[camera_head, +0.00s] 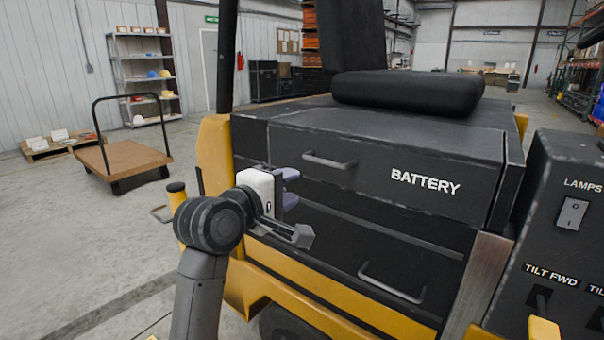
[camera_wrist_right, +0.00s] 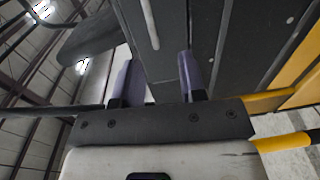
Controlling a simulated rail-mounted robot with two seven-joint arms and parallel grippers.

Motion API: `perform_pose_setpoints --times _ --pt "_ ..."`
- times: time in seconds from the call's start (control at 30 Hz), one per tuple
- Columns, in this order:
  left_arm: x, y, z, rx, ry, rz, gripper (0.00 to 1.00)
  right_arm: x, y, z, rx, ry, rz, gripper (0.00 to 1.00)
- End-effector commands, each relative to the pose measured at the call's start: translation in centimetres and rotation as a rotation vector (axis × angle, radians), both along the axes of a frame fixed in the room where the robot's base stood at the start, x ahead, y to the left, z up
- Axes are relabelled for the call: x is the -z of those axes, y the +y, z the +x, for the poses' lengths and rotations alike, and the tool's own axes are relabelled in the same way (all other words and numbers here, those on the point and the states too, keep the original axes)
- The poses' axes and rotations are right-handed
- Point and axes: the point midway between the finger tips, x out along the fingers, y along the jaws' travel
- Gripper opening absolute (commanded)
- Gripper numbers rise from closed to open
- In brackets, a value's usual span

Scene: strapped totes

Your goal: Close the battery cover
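The battery cover (camera_head: 420,160) is a black box-like hood marked BATTERY, with the black seat (camera_head: 410,92) on top. It looks lowered onto the yellow and black truck body, with a dark seam below its front face. A grey bar handle (camera_head: 330,160) is on its front; a pale bar, seemingly a handle, shows in the right wrist view (camera_wrist_right: 150,24). My right gripper (camera_head: 291,187) is in front of the cover's left part, just below and left of the handle. Its purple fingers (camera_wrist_right: 160,78) are apart with nothing held between them. My left gripper is not in view.
A lower panel has its own handle (camera_head: 392,284). A control console (camera_head: 565,220) with switches and levers stands close on the right. A yellow post (camera_head: 212,160) borders the cover on the left. Open floor and a flat cart (camera_head: 125,150) lie further left.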

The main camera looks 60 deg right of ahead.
Motion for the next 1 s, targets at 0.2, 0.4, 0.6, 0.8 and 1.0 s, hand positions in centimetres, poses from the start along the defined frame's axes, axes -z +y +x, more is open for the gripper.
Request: perform_pose_setpoints --times 0.2,0.4,0.6,0.8,1.0 --pt "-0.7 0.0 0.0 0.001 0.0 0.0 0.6 -0.2 1.8 0.3 -0.001 0.001 -0.001 0.38" --pt "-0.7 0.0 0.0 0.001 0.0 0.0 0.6 -0.2 2.2 0.4 -0.001 -0.001 -0.002 0.38" --pt "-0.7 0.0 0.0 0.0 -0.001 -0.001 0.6 -0.2 2.2 0.4 -0.001 -0.001 -0.002 0.38" --pt "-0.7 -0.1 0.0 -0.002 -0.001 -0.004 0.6 -0.2 2.2 0.4 -0.001 -0.001 -0.002 0.38" --pt "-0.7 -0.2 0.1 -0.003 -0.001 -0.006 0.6 -0.2 2.2 0.4 -0.002 0.008 -0.001 0.38"
